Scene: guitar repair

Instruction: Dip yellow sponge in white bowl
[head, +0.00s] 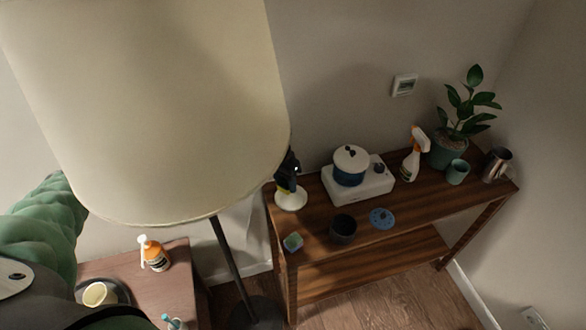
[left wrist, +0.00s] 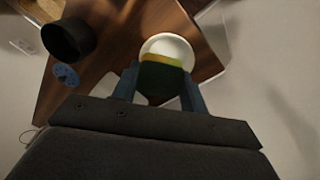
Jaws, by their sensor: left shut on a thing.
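My left gripper (head: 288,172) shows just right of the lampshade in the head view, above the left end of the wooden shelf table. In the left wrist view its two blue-grey fingers (left wrist: 158,92) are shut on the yellow sponge (left wrist: 161,62), which has a dark green side. The sponge (head: 286,187) shows as a small yellow patch under the gripper. The white bowl (head: 291,201) sits on the table directly below. In the left wrist view the sponge overlaps the near part of the bowl (left wrist: 168,43); I cannot tell whether they touch. My right gripper is not in view.
A large lampshade (head: 150,100) hides much of my left arm. On the table (head: 320,210) are a dark cup (head: 343,229), a blue disc (head: 381,218), a small teal block (head: 293,242), a blue pot (head: 350,172), a spray bottle (head: 411,162) and a plant (head: 450,150).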

